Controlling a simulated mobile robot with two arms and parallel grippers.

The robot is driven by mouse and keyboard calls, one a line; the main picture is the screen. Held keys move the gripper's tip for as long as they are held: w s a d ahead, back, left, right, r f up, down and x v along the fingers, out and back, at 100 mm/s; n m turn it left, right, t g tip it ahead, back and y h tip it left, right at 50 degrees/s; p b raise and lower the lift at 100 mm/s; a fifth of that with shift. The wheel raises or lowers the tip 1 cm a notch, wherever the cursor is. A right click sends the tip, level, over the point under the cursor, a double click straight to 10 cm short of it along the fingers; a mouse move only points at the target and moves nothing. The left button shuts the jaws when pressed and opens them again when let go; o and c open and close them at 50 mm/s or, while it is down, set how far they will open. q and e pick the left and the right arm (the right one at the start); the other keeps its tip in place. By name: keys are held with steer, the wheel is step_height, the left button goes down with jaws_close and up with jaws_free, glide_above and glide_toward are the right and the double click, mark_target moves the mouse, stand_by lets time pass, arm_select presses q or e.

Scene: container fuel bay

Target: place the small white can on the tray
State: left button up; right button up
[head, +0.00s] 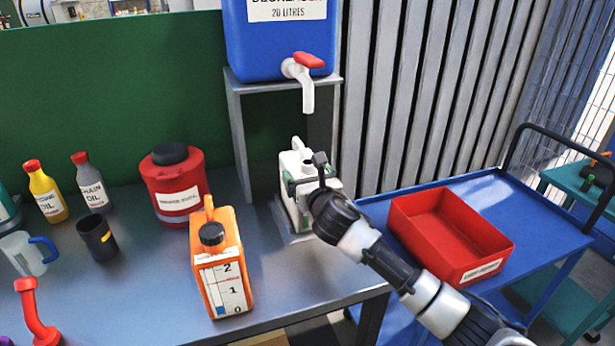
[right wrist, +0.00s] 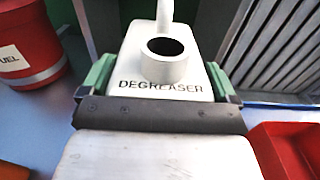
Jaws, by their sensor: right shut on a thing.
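The small white can (head: 299,162) stands upright under the tap, at a grey plate (head: 290,236) inside the grey stand. Whether its base touches the plate I cannot tell. My right gripper (head: 308,184) is shut on the can, with a green pad on each side. In the right wrist view the can (right wrist: 130,68) shows an open round mouth and the word DEGREASER, between the pads of my right gripper (right wrist: 160,84). A red open tray (head: 402,222) sits on the blue cart at the right and looks empty. My left gripper is out of view.
The blue degreaser drum (head: 265,45) with its red-handled tap (head: 305,75) is on the stand (head: 238,130) above the can. An orange can (head: 222,265) and a red container (head: 178,185) stand left of it. The blue cart (head: 545,225) has a black handle rail.

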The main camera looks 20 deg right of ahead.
steer(key=shift+r, duration=0.1)
steer(key=o, duration=1.6)
steer(key=shift+s, duration=0.1)
steer(key=s, duration=1.2)
steer(key=shift+d, duration=0.15)
